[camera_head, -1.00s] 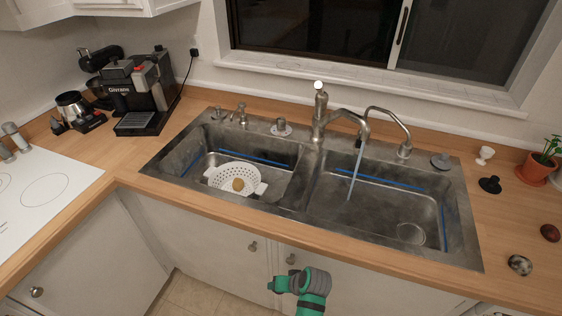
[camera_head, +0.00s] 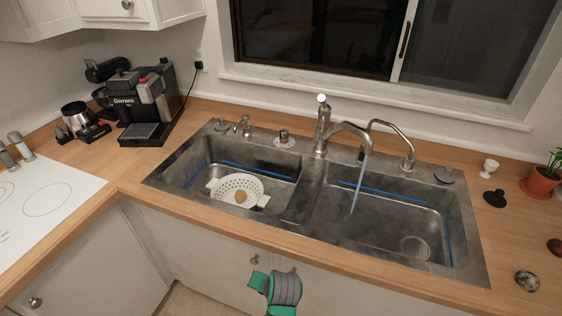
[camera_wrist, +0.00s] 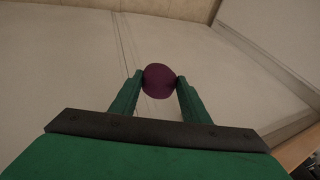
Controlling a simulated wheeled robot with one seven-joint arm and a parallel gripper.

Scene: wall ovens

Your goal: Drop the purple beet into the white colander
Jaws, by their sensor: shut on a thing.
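The purple beet (camera_wrist: 159,80) is a round, dark purple thing held between the two fingertips of my gripper (camera_wrist: 158,84) in the wrist view. White cabinet fronts lie behind it there. In the head view my green and grey arm (camera_head: 283,288) shows at the bottom centre, in front of the cabinets below the sink; the beet is hidden there. The white colander (camera_head: 238,182) sits in the left sink basin, with a brownish round item (camera_head: 241,196) in it. My gripper is outside the sink, apart from the colander.
The counter's front edge (camera_head: 200,226) lies between my arm and the sink. A faucet (camera_head: 322,125) stands behind the divider, with water running into the right basin (camera_head: 390,222). A coffee machine (camera_head: 143,108) stands at the back left. Dark round items (camera_head: 527,281) lie at right.

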